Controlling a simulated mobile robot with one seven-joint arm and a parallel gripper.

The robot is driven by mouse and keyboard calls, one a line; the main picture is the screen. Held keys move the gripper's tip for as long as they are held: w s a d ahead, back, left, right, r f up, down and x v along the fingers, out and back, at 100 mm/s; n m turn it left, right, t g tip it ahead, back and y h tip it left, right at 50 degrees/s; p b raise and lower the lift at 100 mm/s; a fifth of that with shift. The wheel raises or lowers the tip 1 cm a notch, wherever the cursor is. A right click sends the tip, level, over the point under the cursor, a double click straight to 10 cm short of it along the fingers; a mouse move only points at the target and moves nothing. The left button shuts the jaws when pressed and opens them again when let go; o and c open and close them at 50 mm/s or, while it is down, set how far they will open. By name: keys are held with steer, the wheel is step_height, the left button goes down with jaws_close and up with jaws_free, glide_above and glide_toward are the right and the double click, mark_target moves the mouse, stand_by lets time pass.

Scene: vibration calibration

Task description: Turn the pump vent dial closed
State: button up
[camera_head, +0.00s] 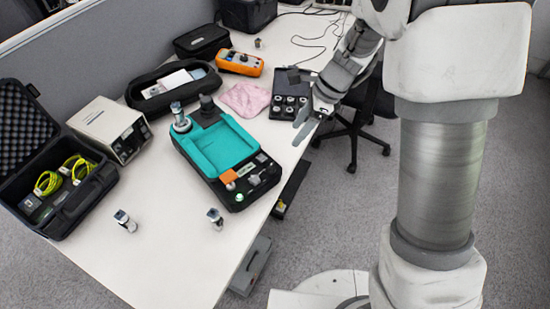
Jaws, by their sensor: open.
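A black device with a teal top (222,146) stands on the white table, left of my gripper. It may be the pump, but no label is readable. A silver cylindrical fitting (180,117) and a black knob-like part (207,104) stand upright at its back end. Its near end has a panel with an orange patch (228,176) and small controls (254,180). I cannot tell which part is the vent dial, or its setting. My gripper (302,122) is open and empty, to the right of the device near the table's right edge, touching none of its controls.
A black tray of round parts (291,94) lies close behind my gripper. A pink cloth (245,99), an orange meter (239,62) and open black cases (60,165) surround the device. Small fittings (215,218) stand on the mostly clear near table (170,260).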

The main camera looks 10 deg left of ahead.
mark_target(272, 166)
steer(key=b+x, duration=0.3)
steer(key=x, duration=1.3)
steer(key=shift+d, duration=0.1)
jaws_close()
